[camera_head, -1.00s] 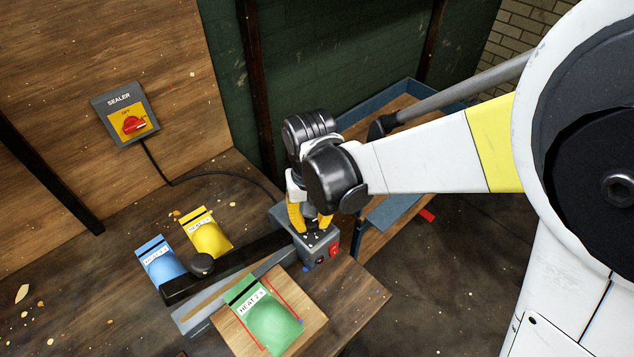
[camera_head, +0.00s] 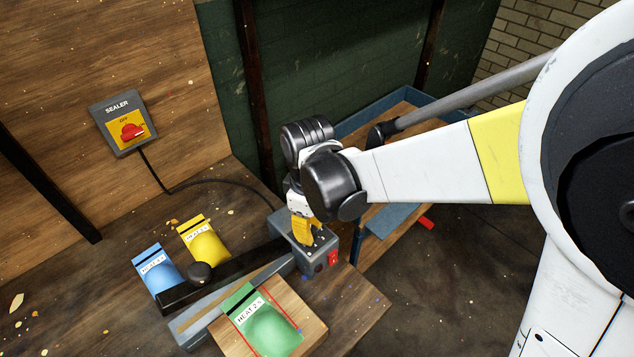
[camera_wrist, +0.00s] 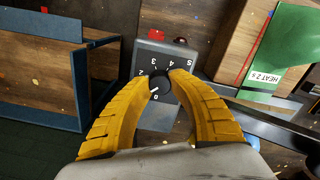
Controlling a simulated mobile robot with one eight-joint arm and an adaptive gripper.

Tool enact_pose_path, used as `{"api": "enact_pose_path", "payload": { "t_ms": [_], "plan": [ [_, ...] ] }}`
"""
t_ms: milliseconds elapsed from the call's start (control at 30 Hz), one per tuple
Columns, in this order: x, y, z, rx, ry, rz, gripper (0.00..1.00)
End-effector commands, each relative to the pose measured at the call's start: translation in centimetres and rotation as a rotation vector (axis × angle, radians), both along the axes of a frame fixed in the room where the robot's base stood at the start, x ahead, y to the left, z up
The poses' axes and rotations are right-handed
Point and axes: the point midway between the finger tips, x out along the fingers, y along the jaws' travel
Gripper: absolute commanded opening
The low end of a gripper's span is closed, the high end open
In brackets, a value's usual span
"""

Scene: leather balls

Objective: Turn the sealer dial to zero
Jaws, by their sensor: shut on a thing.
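The heat sealer (camera_head: 308,268) is a grey unit with a long dark arm, standing on the wooden bench. In the wrist view, its black dial (camera_wrist: 160,86) sits on a grey face with white numbers around it. My gripper (camera_wrist: 160,78) has its yellow fingers shut on the dial, one on each side. A pale mark on the dial appears to face the lower left, near the 0; the fingers hide part of the scale. In the head view, my gripper (camera_head: 311,242) points down onto the sealer's end and hides the dial.
Green (camera_head: 268,325), yellow (camera_head: 204,240) and blue (camera_head: 158,270) pouches lie around the sealer. A red switch (camera_head: 333,257) is on its end. A wall box (camera_head: 124,124) marked SEALER has a red knob at OFF. A blue-edged wooden tray (camera_head: 395,115) stands behind.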

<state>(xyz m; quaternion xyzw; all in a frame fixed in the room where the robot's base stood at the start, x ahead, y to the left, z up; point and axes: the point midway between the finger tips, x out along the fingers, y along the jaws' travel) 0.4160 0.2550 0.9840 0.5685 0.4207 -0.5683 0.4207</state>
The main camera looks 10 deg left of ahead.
Motion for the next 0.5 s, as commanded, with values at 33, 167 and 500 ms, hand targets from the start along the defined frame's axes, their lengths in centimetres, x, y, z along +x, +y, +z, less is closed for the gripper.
{"api": "enact_pose_path", "payload": {
  "t_ms": [33, 167, 500],
  "plan": [
    [-0.04, -0.03, -0.05, -0.001, 0.001, 0.043, 0.00],
    [-0.04, -0.03, -0.05, -0.001, 0.001, 0.166, 0.00],
    [-0.04, -0.03, -0.04, -0.001, 0.001, 0.476, 0.00]
  ]
}}
